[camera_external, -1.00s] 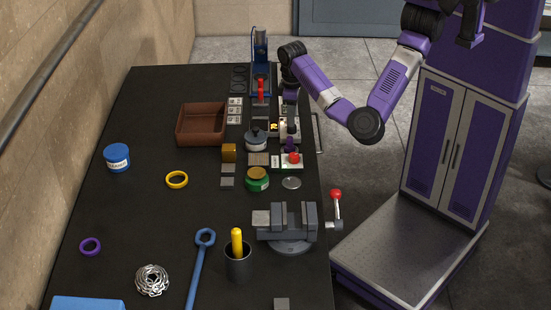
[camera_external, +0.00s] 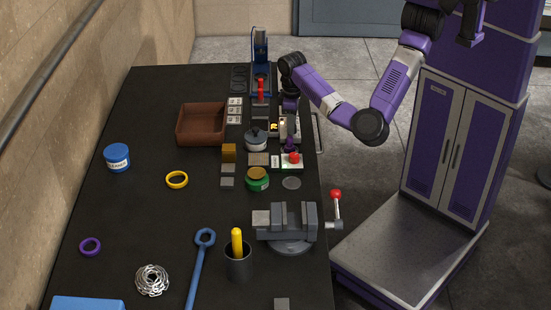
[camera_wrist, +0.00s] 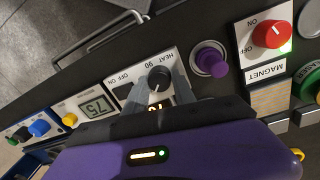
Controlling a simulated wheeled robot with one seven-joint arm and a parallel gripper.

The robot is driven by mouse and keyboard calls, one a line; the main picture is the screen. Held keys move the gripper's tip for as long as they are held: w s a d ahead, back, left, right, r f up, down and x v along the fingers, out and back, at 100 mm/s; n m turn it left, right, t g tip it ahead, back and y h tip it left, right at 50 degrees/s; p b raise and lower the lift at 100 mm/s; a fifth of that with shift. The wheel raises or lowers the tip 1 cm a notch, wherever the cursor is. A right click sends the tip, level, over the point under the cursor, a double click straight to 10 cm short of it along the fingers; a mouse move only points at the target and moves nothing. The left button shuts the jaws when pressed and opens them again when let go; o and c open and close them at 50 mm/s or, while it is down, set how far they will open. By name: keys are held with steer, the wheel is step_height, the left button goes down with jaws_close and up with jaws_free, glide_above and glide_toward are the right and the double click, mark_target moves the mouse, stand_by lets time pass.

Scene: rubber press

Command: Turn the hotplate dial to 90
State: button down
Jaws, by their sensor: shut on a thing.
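The hotplate's black dial (camera_wrist: 159,77) sits on a white panel (camera_wrist: 128,78) marked HEAT, 90, ON and OFF in the wrist view. My gripper (camera_wrist: 161,84) has one grey finger on each side of the dial and is shut on it. I cannot read the dial's exact setting. Orange digits (camera_wrist: 154,107) glow below the dial, partly covered by my gripper. In the external view my gripper (camera_external: 290,107) is low over the row of panels at the table's right edge and hides the dial.
A purple knob (camera_wrist: 210,59) stands close beside the dial. A red MAGNET knob (camera_wrist: 271,34) and a 75 display (camera_wrist: 96,107) with a yellow button are farther along. A lidded pot (camera_external: 256,140) is left of the panels. A vise (camera_external: 288,228) stands nearer the camera.

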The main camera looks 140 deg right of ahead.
steer(key=shift+m, duration=0.4)
steer(key=m, duration=0.5)
steer(key=shift+m, duration=0.3)
steer(key=m, duration=0.5)
steer(key=shift+d+y+b, duration=0.1)
steer(key=shift+y+b, duration=0.2)
steer(key=shift+b, duration=0.05)
steer(key=m+b, duration=0.1)
steer(key=m, duration=0.5)
steer(key=shift+m+b, duration=0.3)
steer(key=shift+b, duration=0.05)
steer(key=m+b, duration=0.1)
steer(key=m, duration=0.4)
steer(key=shift+s+t+b, duration=0.1)
steer(key=shift+t+b, duration=0.2)
steer(key=shift+b, duration=0.1)
steer(key=shift+m, duration=0.3)
steer(key=c, duration=1.3)
jaws_free()
